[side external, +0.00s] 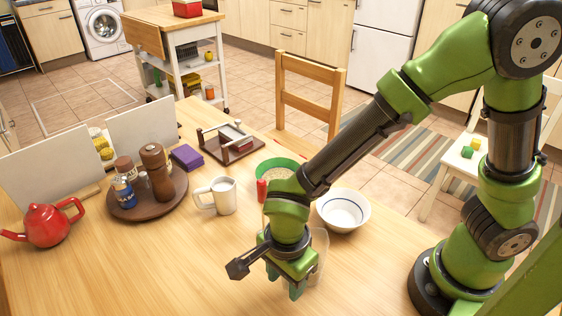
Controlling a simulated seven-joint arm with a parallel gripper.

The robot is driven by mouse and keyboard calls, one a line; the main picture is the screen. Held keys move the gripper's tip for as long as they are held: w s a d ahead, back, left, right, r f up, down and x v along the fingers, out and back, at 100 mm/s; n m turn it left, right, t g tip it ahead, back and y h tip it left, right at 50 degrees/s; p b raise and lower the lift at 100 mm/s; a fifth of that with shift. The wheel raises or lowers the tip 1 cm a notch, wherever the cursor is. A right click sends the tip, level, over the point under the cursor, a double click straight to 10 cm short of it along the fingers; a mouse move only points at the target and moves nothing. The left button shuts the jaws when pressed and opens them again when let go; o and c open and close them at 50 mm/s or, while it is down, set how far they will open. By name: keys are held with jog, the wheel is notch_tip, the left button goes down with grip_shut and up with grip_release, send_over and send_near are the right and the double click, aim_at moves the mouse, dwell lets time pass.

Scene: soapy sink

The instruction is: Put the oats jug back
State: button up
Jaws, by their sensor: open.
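A clear, see-through vessel (320,243), which may be the oats jug, stands on the table just behind and right of my gripper. My gripper (285,284) points down near the front of the table, and its fingers are open. The gripper and wrist hide much of the vessel, so I cannot tell its contents or whether it sits between the fingers. A green-rimmed dish (275,166) with something pale in it lies behind my forearm, partly hidden. A white bowl (343,210) with a blue ring stands right of my forearm.
A white mug (222,195) stands left of my arm. A round wooden tray (128,210) holds several jars and a pepper mill. A red teapot (45,226) is at far left. A dark wooden rack (232,149) stands farther back. The front left table is clear.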

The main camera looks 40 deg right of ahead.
notch_tip(320, 180, up, 12)
jog(key=shift+f, duration=0.1)
jog(key=shift+d+r, duration=0.1)
jog(key=shift+r, duration=0.15)
jog(key=d+r+n+t+y, duration=0.1)
jog(key=d+r+n+t, duration=0.2)
jog(key=d+n, duration=0.4)
jog(key=d+r+n+t+y, duration=0.1)
jog(key=d+r+n+t, duration=0.3)
jog(key=d, duration=0.9)
jog(key=r+n, duration=0.1)
jog(key=n, duration=0.1)
jog(key=shift+n, duration=0.4)
